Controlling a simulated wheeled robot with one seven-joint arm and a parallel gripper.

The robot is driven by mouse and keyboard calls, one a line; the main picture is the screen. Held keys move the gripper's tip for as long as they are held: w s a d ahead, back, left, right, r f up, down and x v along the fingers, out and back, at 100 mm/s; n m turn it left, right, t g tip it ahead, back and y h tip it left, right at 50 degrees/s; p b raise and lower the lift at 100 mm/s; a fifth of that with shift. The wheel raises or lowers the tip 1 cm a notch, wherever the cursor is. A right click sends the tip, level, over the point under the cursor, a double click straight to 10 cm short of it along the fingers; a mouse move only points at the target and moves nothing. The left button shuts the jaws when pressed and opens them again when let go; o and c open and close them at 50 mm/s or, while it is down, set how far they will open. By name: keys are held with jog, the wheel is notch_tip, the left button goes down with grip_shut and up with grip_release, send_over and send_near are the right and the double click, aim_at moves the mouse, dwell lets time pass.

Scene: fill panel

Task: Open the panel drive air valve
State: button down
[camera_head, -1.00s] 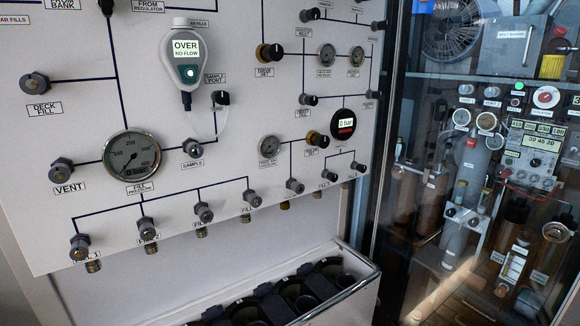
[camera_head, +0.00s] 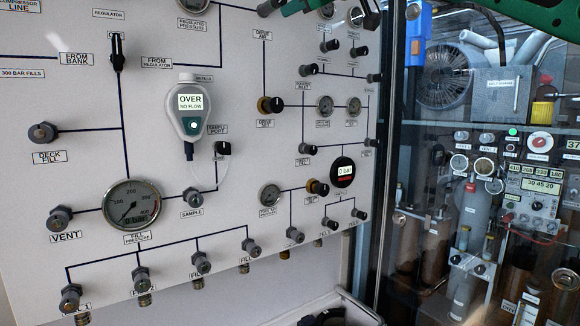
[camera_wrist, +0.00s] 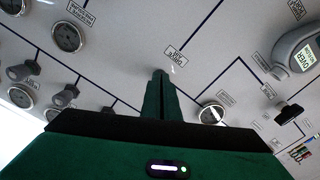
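The drive air label (camera_head: 263,35) is near the top of the white panel, and a line runs from it down to a knob (camera_head: 271,104). A dark knob (camera_head: 267,9) shows just above the label at the top edge. My green gripper (camera_head: 292,6) is right beside it, mostly cut off by the frame. In the wrist view the panel appears upside down. My gripper's dark green fingers (camera_wrist: 161,78) end beside the drive air label (camera_wrist: 175,57), over where the knob sits. They look like one narrow column and hide the valve, so I cannot see their opening or any contact.
The panel holds several other knobs and gauges, including the fill pressure gauge (camera_head: 131,204). A handheld meter reading "OVER NO FLOW" (camera_head: 190,113) hangs to the left. A glass-fronted cabinet (camera_head: 470,150) with instruments stands at right.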

jog(key=shift+d+r, duration=0.1)
jog(key=shift+r, duration=0.15)
dwell(0.4)
jog(key=v, duration=0.6)
jog(key=shift+w+d+f, duration=0.25)
jog(key=shift+d+f, duration=0.05)
jog(key=shift+f, duration=0.1)
jog(key=shift+s, duration=0.1)
jog(key=shift+s+a+f, duration=0.15)
jog(key=shift+s+a, duration=0.1)
jog(key=shift+s, duration=0.4)
jog(key=shift+w+a, duration=0.1)
jog(key=x, duration=0.6)
jog(key=shift+w+a, duration=0.2)
jog(key=shift+w, duration=0.1)
